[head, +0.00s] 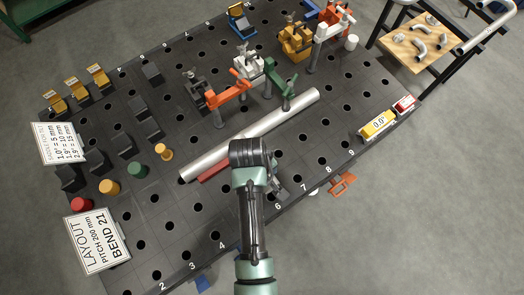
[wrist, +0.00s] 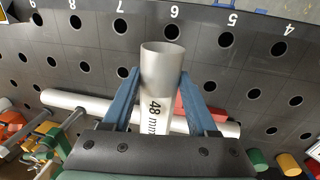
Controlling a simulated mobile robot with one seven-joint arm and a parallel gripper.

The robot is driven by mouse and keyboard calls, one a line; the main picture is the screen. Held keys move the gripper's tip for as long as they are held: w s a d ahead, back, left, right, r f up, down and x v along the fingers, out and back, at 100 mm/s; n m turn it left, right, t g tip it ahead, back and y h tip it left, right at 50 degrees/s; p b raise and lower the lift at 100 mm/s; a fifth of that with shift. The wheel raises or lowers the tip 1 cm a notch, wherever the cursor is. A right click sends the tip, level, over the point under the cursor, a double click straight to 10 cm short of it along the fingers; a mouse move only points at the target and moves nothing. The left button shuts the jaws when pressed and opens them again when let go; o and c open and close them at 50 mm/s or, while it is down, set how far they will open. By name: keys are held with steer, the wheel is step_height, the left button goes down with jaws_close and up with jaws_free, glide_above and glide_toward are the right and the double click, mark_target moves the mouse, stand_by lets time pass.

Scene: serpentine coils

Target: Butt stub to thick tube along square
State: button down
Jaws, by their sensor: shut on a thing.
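The stub (wrist: 160,85) is a short silver tube marked "48 mm". My gripper (wrist: 157,76) is shut on it, with a blue finger on each side and its open end facing away from the palm. The long silver thick tube (head: 290,115) lies diagonally on the dark perforated table; in the wrist view it passes behind the gripper (wrist: 75,101). A red bar, seemingly the square (head: 213,171), lies along the near side of the tube's left part; it shows partly behind the right finger (wrist: 181,108). In the head view my arm hides the stub and most of the gripper.
An orange clamp (head: 226,95) and a green clamp (head: 285,92) stand along the tube's far side. The perforated table (head: 185,215) has free room at the lower left. A yellow readout block (head: 377,124) sits at the right edge. Several coloured knobs stand at the left.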

steer(key=shift+f+b, duration=2.45)
steer(key=shift+b, duration=0.2)
steer(key=shift+f, duration=0.1)
steer(key=shift+f+b, duration=0.6)
steer(key=shift+f, duration=0.65)
steer(key=shift+f, duration=0.15)
steer(key=shift+f+b, duration=0.3)
steer(key=shift+f, duration=0.2)
steer(key=shift+w+a, duration=0.2)
steer(key=shift+w, duration=0.2)
steer(key=shift+c, duration=0.5)
jaws_free()
steer(key=shift+s+f, duration=0.1)
